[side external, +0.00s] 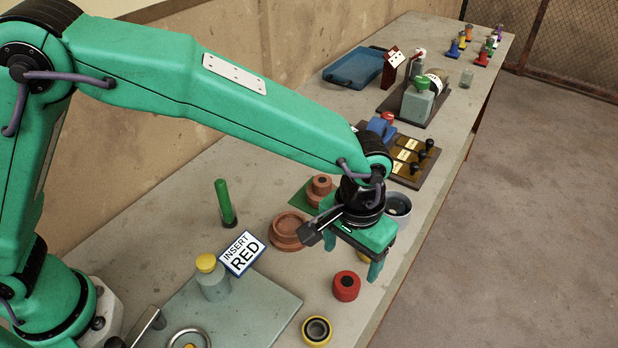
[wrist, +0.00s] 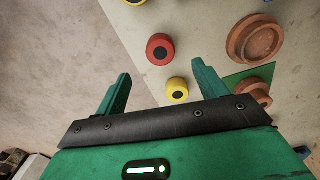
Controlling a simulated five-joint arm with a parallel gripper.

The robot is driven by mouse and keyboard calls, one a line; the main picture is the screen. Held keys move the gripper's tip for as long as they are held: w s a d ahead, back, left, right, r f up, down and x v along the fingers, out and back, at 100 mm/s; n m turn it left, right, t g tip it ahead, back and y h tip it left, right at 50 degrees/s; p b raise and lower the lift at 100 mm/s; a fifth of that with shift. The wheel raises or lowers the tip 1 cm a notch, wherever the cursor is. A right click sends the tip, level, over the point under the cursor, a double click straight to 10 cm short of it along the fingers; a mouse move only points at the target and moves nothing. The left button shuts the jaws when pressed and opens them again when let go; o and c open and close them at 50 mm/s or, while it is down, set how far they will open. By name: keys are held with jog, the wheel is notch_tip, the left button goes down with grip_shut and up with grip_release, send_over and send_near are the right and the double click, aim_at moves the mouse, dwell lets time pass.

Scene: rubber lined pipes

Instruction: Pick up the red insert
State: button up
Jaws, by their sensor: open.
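The red insert (side external: 346,286) is a short round piece with a dark centre, standing on the bench. It also shows in the wrist view (wrist: 160,48), beyond the fingertips and roughly between their lines. My gripper (side external: 353,256) is open and empty, above the bench with its fingers pointing down. In the side view it is up and slightly right of the red insert, not touching it. In the wrist view the open fingers of my gripper (wrist: 161,72) have a yellow insert (wrist: 177,89) showing between them. A sign (side external: 242,253) reads "INSERT RED".
Another yellow insert (side external: 316,331) stands near the bench's front edge. Brown round pieces (side external: 287,230) and a green rod (side external: 225,203) are left of my gripper. A yellow-capped bottle (side external: 212,277) stands on a grey plate (side external: 262,305). Bench around the red insert is clear.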

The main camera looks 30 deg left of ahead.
aim_at(347, 282)
jog(key=shift+f, duration=3.9)
jog(key=c, duration=1.1)
jog(key=shift+r, duration=0.2)
jog(key=shift+r, duration=0.6)
jog(key=r, duration=0.1)
jog(key=s+r, duration=0.1)
jog(key=r, duration=0.1)
jog(key=shift+d+r, duration=0.1)
jog(key=shift+d, duration=0.05)
jog(key=s+r, duration=0.2)
jog(key=s, duration=0.1)
jog(key=s+d+r, duration=0.1)
jog(key=s+r, duration=0.1)
jog(key=s, duration=0.2)
jog(key=s+d+r, duration=0.1)
jog(key=s+r, duration=0.1)
jog(key=s, duration=0.1)
jog(key=shift+s+d+r, duration=0.1)
jog(key=shift+s+d, duration=0.1)
jog(key=shift+s, duration=0.05)
